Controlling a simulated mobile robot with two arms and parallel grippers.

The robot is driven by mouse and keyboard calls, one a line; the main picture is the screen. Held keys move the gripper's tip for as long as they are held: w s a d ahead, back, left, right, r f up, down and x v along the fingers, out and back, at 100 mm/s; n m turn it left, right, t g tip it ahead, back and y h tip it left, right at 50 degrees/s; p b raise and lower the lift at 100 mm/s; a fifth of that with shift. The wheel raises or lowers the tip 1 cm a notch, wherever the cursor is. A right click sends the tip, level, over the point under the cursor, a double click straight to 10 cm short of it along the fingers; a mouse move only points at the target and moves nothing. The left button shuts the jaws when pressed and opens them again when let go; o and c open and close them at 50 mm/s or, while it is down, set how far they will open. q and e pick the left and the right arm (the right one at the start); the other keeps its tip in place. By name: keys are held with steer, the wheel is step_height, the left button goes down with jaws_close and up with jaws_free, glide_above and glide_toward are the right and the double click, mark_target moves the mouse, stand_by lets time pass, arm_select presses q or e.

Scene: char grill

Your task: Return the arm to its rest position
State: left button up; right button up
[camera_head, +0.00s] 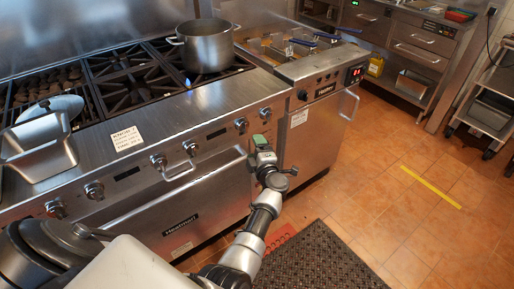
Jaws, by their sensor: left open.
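My left arm (250,235) reaches up from the bottom of the view. Its gripper (262,148) is in front of the range's front panel, close to the right end of the oven door handle (205,165). The gripper is small in the view and points toward the range. I see nothing held in it, and I cannot tell whether it touches the range. My right gripper is not in view.
A steel pot (206,48) stands on the range's back burner, with a small blue flame near it. A metal pan (38,150) and a white plate (52,108) lie at left. A fryer (318,85) adjoins the range. The tiled floor (420,200) at right is open; a dark mat (318,262) lies below.

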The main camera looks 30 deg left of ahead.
arm_select(q)
steer(key=s+d+f+m+h, duration=0.4)
steer(key=s+f+m, duration=0.2)
steer(key=f, duration=0.3)
steer(key=s+d+f+m+h, duration=0.45)
steer(key=f+m, duration=0.25)
steer(key=f, duration=0.3)
steer(key=s+d+f+m+h, duration=0.4)
steer(key=s+f+m, duration=0.2)
steer(key=f, duration=0.3)
steer(key=s+f+m+g, duration=0.3)
steer(key=s+f, duration=0.1)
steer(key=s, duration=0.8)
steer(key=s+a+f+m+g+h, duration=0.1)
steer(key=s+f+m+g, duration=0.2)
steer(key=s, duration=0.9)
steer(key=s+f+m+g+p, duration=0.1)
steer(key=s+f+m+g, duration=0.1)
steer(key=s+f+g, duration=0.2)
steer(key=s+f, duration=0.3)
steer(key=s, duration=0.5)
steer(key=shift+s+a+f+m+g, duration=0.2)
steer(key=shift+s+a+m+g, duration=0.1)
steer(key=shift+s+m, duration=0.1)
steer(key=shift+w+d, duration=0.1)
